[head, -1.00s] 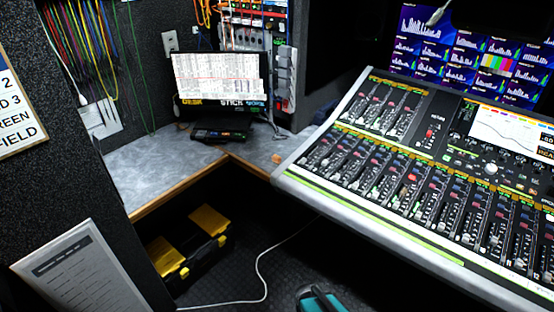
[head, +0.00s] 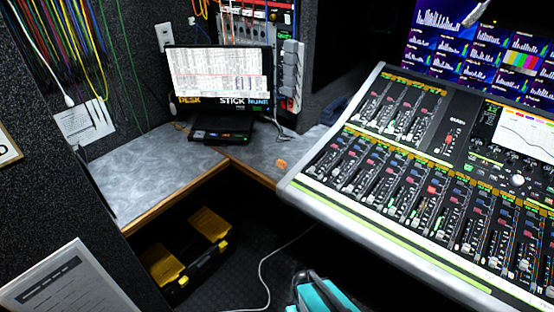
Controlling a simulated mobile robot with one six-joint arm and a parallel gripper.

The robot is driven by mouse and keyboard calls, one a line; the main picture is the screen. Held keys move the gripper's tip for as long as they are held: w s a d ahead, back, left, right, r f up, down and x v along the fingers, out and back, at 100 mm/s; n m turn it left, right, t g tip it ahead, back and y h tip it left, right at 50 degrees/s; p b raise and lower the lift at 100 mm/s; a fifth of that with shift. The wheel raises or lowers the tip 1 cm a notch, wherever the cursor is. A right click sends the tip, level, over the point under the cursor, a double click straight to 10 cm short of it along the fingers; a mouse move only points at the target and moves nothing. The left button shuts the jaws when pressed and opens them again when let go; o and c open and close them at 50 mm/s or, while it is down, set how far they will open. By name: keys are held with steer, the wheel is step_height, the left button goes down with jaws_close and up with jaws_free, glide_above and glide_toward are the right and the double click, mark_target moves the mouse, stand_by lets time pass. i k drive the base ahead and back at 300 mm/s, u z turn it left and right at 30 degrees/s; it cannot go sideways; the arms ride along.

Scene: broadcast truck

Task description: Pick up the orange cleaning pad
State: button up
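A small orange piece, which looks like the cleaning pad (head: 281,164), lies on the grey worktop (head: 150,172). It is near the worktop's front edge, just left of the mixing console's (head: 400,215) left end. A narrow gap of worktop shows between the pad and the console. The pad is small in the picture, so its exact shape is hard to tell.
A laptop-like screen (head: 218,75) and a dark flat box (head: 222,132) stand behind the pad. A wall panel (head: 40,190) stands at left.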

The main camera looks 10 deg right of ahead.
mark_target(282, 164)
steer(key=i, duration=0.5)
steer(key=u, duration=0.4)
steer(key=k, duration=1.35)
steer(key=u, duration=1.2)
steer(key=i, duration=1.3)
steer(key=u, duration=0.25)
